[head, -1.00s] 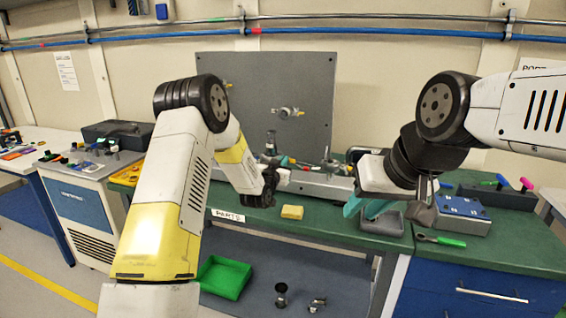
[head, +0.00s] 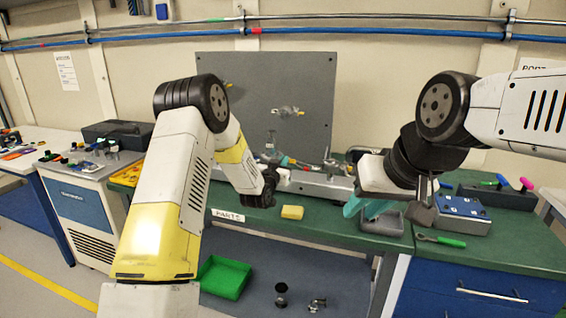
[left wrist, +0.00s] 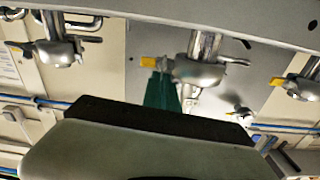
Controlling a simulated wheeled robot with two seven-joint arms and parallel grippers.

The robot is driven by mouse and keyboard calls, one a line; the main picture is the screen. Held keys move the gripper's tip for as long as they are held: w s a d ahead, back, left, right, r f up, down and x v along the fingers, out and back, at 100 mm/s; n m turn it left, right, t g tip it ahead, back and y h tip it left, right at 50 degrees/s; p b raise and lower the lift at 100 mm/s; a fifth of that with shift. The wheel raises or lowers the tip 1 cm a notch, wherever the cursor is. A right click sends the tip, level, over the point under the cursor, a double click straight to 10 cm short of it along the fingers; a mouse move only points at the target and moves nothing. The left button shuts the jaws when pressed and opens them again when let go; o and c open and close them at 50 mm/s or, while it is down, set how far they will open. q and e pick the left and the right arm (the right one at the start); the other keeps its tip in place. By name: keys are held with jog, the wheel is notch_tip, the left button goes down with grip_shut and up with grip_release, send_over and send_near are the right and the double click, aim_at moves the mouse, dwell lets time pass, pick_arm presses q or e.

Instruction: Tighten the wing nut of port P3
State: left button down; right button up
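In the left wrist view, several metal port clamps hang in a row from a grey rail (left wrist: 230,32). The middle clamp (left wrist: 197,72) has a yellow-tipped wing nut (left wrist: 149,62) on its left side. The green fingertips of my left gripper (left wrist: 163,92) are just below that yellow tip. I cannot tell whether they touch it or how far apart they are. No port label is readable, so I cannot tell which port is P3. In the head view my left gripper (head: 284,161) is at the bench rail (head: 318,187), partly hidden by my arm. My right gripper (head: 368,208) looks open and empty above the bench.
A grey tray (head: 383,224) is below my right gripper. A yellow block (head: 292,212), a green-handled tool (head: 441,240) and a blue box (head: 462,212) are on the green bench. A grey wall panel (head: 310,80) stands behind the rail. A green bin (head: 223,277) is below.

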pick_arm(q)
jog(key=shift+d+m, duration=0.1)
jog(key=shift+m, duration=0.2)
jog(key=m, duration=0.4)
jog(key=d+m, duration=0.1)
jog(key=m, duration=0.2)
jog(key=f+m, duration=0.1)
jog(key=m, duration=0.3)
jog(key=shift+s+d+m, duration=0.2)
jog(key=shift+s+m, duration=0.05)
jog(key=shift+m, duration=0.05)
jog(key=m, duration=0.2)
jog(key=f+m, duration=0.1)
jog(key=m, duration=0.2)
jog(key=shift+d, duration=0.1)
jog(key=m, duration=0.3)
jog(key=f+m, duration=0.1)
jog(key=m, duration=0.2)
jog(key=shift+a+m, duration=0.2)
jog(key=shift+m, duration=0.2)
jog(key=c, duration=1.9)
grip_release()
